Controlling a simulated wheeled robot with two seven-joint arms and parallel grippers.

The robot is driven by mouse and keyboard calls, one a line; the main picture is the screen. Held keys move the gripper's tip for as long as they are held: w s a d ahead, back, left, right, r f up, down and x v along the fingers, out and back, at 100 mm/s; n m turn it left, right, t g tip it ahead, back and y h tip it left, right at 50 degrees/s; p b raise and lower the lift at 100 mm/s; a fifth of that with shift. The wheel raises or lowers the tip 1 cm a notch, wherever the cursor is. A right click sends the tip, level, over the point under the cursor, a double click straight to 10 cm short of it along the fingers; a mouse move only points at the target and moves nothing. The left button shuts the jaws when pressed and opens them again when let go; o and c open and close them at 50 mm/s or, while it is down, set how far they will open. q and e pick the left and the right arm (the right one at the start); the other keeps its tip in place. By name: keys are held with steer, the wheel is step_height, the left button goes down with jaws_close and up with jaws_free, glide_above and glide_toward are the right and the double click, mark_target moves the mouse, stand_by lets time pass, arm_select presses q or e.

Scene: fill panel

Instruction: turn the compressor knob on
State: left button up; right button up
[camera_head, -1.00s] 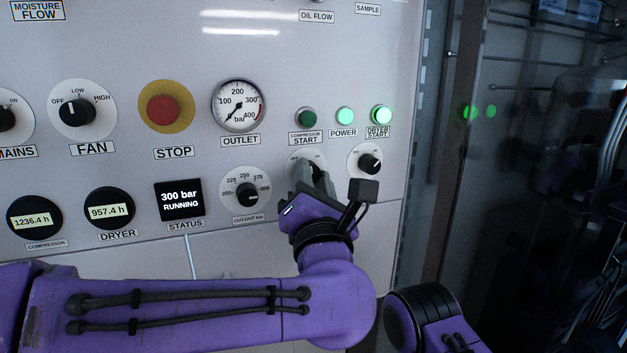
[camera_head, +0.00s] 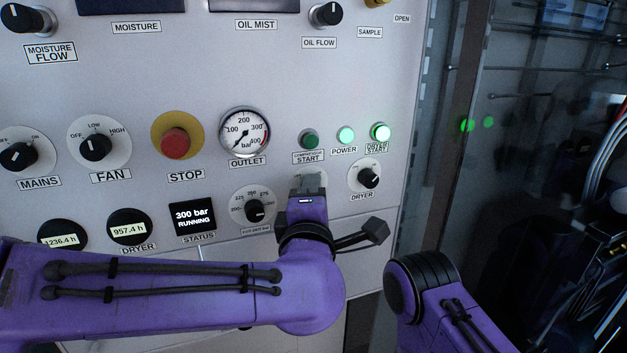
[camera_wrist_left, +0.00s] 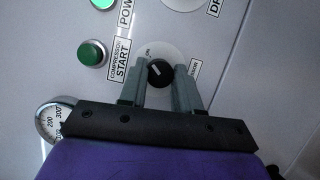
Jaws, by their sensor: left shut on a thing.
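The compressor knob (camera_wrist_left: 160,72) is a small black dial with a white pointer line on a round white plate, below the COMPRESSOR START label. In the left wrist view it sits between the two grey fingers of my left gripper (camera_wrist_left: 160,82), which are shut on it from both sides. In the head view my left gripper (camera_head: 308,182) reaches up to the panel between the cut-out dial and the dryer knob, and it hides the compressor knob there. My right gripper is out of view.
The dryer knob (camera_head: 368,178) is close on the right and the cut-out dial (camera_head: 254,210) close on the left. Above are the dark green compressor start button (camera_head: 309,139) and lit power lamp (camera_head: 345,135). The status screen (camera_head: 192,216) reads 300 bar RUNNING.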

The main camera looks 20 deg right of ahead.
arm_select(q)
steer(key=shift+r+m+p, duration=0.1)
steer(key=shift+m+p, duration=0.45)
steer(key=shift+m, duration=0.05)
steer(key=o, duration=1)
steer(key=shift+o, duration=0.2)
steer(key=b+v, duration=0.4)
steer(key=v, duration=0.6)
steer(key=shift+s, duration=0.25)
